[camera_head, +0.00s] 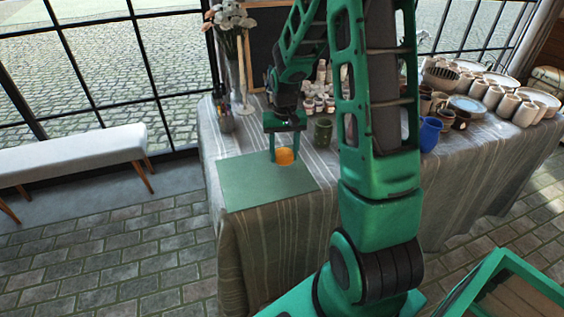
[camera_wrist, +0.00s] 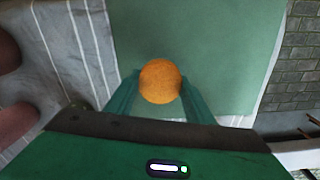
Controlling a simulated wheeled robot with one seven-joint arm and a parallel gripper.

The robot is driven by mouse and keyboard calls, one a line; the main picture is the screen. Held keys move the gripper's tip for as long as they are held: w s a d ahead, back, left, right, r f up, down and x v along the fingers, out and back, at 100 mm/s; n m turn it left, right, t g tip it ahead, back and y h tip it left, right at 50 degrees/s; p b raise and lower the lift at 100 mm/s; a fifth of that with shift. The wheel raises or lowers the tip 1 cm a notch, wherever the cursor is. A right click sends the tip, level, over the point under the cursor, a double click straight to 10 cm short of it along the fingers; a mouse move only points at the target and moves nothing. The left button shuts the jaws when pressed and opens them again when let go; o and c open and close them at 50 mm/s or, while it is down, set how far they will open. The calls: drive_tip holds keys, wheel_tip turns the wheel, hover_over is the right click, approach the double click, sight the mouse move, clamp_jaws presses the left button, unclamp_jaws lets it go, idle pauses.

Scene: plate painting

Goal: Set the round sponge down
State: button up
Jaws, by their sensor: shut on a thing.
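The round sponge (camera_head: 285,156) is orange and sits between the fingers of my gripper (camera_head: 286,150). It also shows in the wrist view (camera_wrist: 160,81), with the green fingers of my gripper (camera_wrist: 160,100) against its two sides. My gripper is shut on it and points down over the green mat (camera_head: 262,188), near the mat's back edge. The mat fills much of the wrist view (camera_wrist: 215,50) behind the sponge. I cannot tell whether the sponge touches the mat.
A dark green cup (camera_head: 323,132) stands right of my gripper. A blue jug (camera_head: 430,135), cups and plates crowd the right side of the cloth-covered table (camera_head: 470,165). A flower vase (camera_head: 236,85) stands at the back left. The front of the mat is clear.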

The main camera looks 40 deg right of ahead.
sight(284, 161)
drive_tip(key=shift+f, duration=1.8)
drive_tip(key=o, duration=1)
drive_tip(key=shift+f, duration=0.1)
drive_tip(key=shift+c, duration=0.2)
wheel_tip(284, 161, up, 12)
drive_tip(key=shift+s+r, duration=0.1)
drive_tip(key=s+a+r, duration=0.1)
drive_tip(key=s+r, duration=0.2)
drive_tip(key=s, duration=1.1)
drive_tip(key=s+a+r+m, duration=0.1)
drive_tip(key=s+a+r, duration=0.1)
drive_tip(key=s, duration=1.2)
drive_tip(key=shift+s+r, duration=0.4)
drive_tip(key=shift+r, duration=0.5)
